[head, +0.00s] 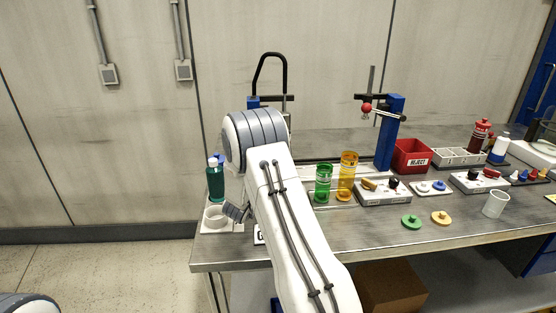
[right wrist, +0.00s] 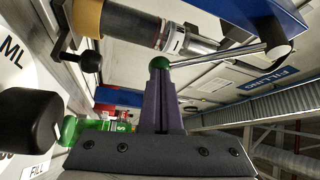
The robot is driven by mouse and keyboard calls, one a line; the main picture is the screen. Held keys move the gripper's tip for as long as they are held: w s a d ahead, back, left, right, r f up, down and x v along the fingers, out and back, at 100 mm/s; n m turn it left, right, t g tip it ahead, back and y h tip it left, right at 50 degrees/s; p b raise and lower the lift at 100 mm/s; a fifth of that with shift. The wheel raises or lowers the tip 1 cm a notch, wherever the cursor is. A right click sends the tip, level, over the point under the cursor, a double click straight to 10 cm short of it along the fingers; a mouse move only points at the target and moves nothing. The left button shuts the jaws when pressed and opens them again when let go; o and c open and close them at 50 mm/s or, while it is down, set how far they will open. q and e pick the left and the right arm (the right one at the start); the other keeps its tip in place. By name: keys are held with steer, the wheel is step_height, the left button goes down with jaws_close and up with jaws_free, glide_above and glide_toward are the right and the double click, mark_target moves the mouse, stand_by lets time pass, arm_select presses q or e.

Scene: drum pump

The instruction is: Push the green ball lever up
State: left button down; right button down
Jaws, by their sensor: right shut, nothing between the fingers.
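The green ball (right wrist: 160,63) sits at the end of a thin metal lever rod (right wrist: 220,57) in the right wrist view. The rod runs right to a pale pivot end near a blue post (right wrist: 262,15). My right gripper (right wrist: 161,78) is shut and empty, its dark fingertips right at the ball; I cannot tell whether they touch it. My left gripper is out of view.
A second pump with a red ball (head: 366,107) and blue post (head: 390,132) stands further right. Green (head: 323,184) and amber (head: 347,172) cylinders stand beside my arm. A teal bottle (head: 215,182) is at the left bench end. A black ball (right wrist: 91,61) is left of my fingers.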

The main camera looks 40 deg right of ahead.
steer(key=s+d+r+n+t+b, duration=0.35)
steer(key=r+n+t+b, duration=0.5)
steer(key=n, duration=0.45)
steer(key=b+v, duration=0.2)
steer(key=v, duration=0.7)
steer(key=shift+a+g, duration=0.2)
steer(key=shift+g, duration=0.15)
steer(key=shift+s+f, duration=0.1)
